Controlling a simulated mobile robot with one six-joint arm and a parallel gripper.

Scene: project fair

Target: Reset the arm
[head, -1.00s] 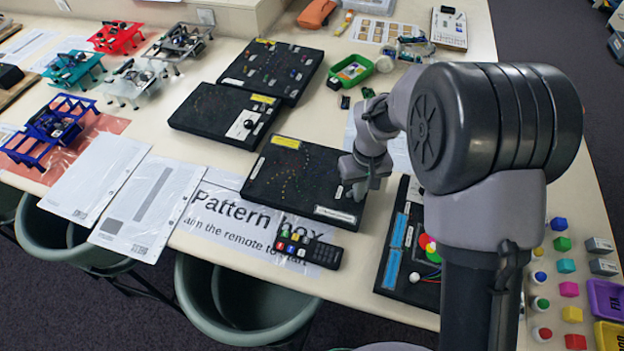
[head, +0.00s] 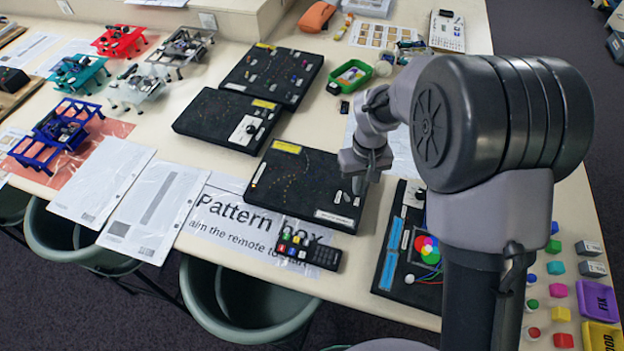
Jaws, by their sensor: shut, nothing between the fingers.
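My gripper (head: 361,186) hangs from my grey arm on the right side of the head view. It points down over the right edge of a black pattern box (head: 290,200) with a curve of small coloured dots and a yellow label. The fingers are together with nothing held. I cannot tell how far the fingertips are above the box. A black remote (head: 308,250) with coloured buttons lies in front of the box, on a printed "Pattern box" sheet (head: 213,222).
Two more black boxes (head: 228,118) (head: 270,72) stand behind. A black board with coloured discs (head: 392,265) is to the right, partly behind my arm. Coloured blocks (head: 558,290) and trays (head: 597,299) lie far right. Small coloured frames (head: 62,125) stand at left.

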